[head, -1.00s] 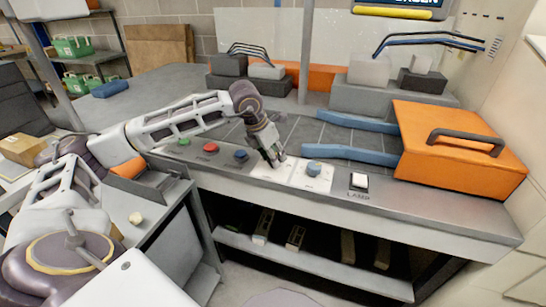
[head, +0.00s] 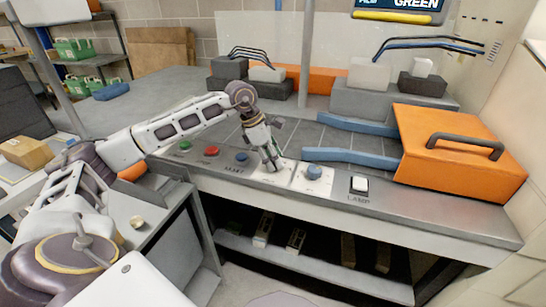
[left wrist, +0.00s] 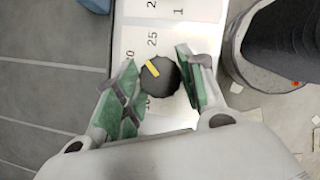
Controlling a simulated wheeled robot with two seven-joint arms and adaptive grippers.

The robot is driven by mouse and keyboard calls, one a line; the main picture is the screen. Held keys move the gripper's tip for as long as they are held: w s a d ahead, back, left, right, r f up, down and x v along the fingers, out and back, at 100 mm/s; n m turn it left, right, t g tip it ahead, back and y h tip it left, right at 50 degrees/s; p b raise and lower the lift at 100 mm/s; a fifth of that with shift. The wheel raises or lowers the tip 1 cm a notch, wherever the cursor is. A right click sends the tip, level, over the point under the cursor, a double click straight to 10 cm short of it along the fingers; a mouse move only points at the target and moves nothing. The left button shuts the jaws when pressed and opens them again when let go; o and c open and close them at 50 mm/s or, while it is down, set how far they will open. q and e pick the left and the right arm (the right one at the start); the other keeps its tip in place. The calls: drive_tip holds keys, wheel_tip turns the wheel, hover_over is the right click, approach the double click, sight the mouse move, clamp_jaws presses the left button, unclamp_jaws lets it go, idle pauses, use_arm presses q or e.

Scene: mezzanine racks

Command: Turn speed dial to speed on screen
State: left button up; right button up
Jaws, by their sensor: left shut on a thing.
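The speed dial (left wrist: 158,76) is a dark round knob with a yellow mark, on a white plate with printed numbers, in the left wrist view. The mark points to the upper left, between 25 and a number partly behind the left finger. My left gripper (left wrist: 157,80) is shut on the dial, its green-padded fingers on either side. In the head view my left gripper (head: 272,166) points down onto the white plate (head: 284,177) and hides the dial. The screen (head: 398,8) is cut off by the top edge; "GREEN" shows and no speed is readable. My right gripper is not in view.
A second knob, blue (head: 314,171), stands just right of the gripper. Green (head: 185,146), red (head: 211,151) and blue (head: 241,156) buttons are on the left, a lamp switch (head: 359,184) on the right. An orange cover (head: 455,150) with a handle rises at the right.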

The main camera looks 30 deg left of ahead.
use_arm(q)
drive_tip(key=shift+m+g+p, duration=0.3)
drive_tip(key=shift+m+g, duration=0.1)
drive_tip(key=shift+m, duration=0.6)
drive_tip(key=shift+w+a+m+g+p, duration=0.1)
drive_tip(key=shift+m+g+p, duration=0.25)
drive_tip(key=shift+m, duration=0.95)
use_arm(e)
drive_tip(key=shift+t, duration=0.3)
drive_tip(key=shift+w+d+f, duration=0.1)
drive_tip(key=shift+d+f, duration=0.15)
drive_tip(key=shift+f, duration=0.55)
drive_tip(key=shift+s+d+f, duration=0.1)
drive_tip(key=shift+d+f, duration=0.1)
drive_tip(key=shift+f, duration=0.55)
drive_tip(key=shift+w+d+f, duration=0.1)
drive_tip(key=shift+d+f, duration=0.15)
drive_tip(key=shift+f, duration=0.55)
use_arm(q)
drive_tip(key=o, duration=1)
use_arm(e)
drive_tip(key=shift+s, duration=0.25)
use_arm(q)
drive_tip(key=v, duration=1.2)
drive_tip(key=shift+w+a+h, duration=0.15)
drive_tip(key=shift+a+h, duration=0.15)
